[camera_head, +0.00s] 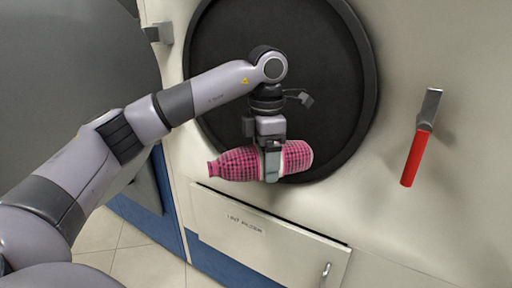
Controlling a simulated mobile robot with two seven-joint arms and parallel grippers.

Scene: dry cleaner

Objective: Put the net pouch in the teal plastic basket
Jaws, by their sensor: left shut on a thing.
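The net pouch (234,164) is a pink, dark-meshed, rounded bundle with a narrow neck at its left end and a pale band around it near the right. My left gripper (272,172) points down and is shut on the pouch right of its middle. It holds the pouch lying roughly level in the air, in front of the lower part of a round dark machine door. The fingers hide a strip of the pouch. The teal plastic basket is not in view. My right gripper is not in view.
The round dark door (300,60) is set in a cream machine front. A red-handled lever (416,155) sticks out at the right. Below is a lettered panel (262,232) with a small metal handle (325,270). Tiled floor (135,258) shows at the lower left.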

